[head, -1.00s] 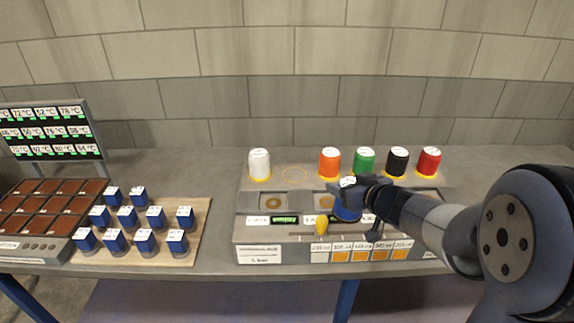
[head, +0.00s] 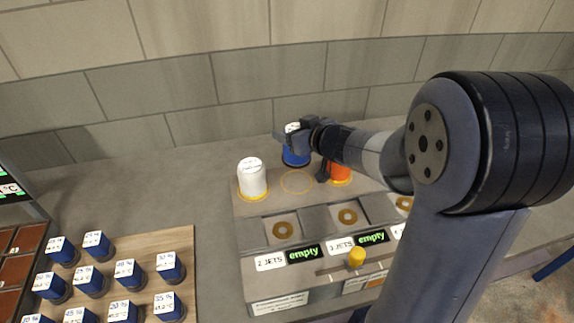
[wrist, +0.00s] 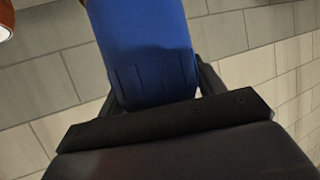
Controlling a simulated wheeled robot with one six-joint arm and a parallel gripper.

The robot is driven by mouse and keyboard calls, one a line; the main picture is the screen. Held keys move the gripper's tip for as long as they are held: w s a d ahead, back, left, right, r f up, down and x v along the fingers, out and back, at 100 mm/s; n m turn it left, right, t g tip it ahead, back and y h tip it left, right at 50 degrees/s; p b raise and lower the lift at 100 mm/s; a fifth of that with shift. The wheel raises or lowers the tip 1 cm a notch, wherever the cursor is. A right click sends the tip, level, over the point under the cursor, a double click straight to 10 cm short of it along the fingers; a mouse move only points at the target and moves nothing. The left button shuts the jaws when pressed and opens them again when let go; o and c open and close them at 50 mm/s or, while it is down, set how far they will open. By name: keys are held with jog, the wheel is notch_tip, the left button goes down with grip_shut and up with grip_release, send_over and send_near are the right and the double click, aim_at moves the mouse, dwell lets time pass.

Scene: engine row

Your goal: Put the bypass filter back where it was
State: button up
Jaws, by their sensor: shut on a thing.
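My gripper (head: 306,138) is shut on a blue filter (head: 293,152) with a white top. In the wrist view the blue filter (wrist: 145,45) fills the space between the jaws. In the head view it shows just behind an empty yellow ring (head: 297,181) on the back shelf of the grey stand. I cannot tell exactly how high it is held. A white filter (head: 252,178) stands in its ring to the left. An orange filter (head: 338,172) stands to the right, partly hidden by my arm.
Two sockets (head: 283,230) in front have displays reading "empty" (head: 304,253). A yellow knob (head: 356,257) sits on the stand's front slider. Several blue jars (head: 128,272) stand on a wooden board at the left. My arm hides the stand's right side.

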aim_at(294, 157)
notch_tip(294, 157, down, 9)
jog(key=shift+r+b, duration=0.15)
jog(key=shift+b, duration=0.9)
jog(key=shift+f, duration=0.2)
jog(key=o, duration=1.4)
jog(key=shift+s, duration=0.1)
jog(key=shift+s+d+r, duration=0.1)
jog(key=shift+d+r, duration=0.1)
jog(key=shift+r, duration=0.05)
jog(key=v, duration=1.1)
jog(key=shift+s+p, duration=0.3)
jog(key=shift+p, duration=0.15)
jog(key=shift+d+r, duration=0.1)
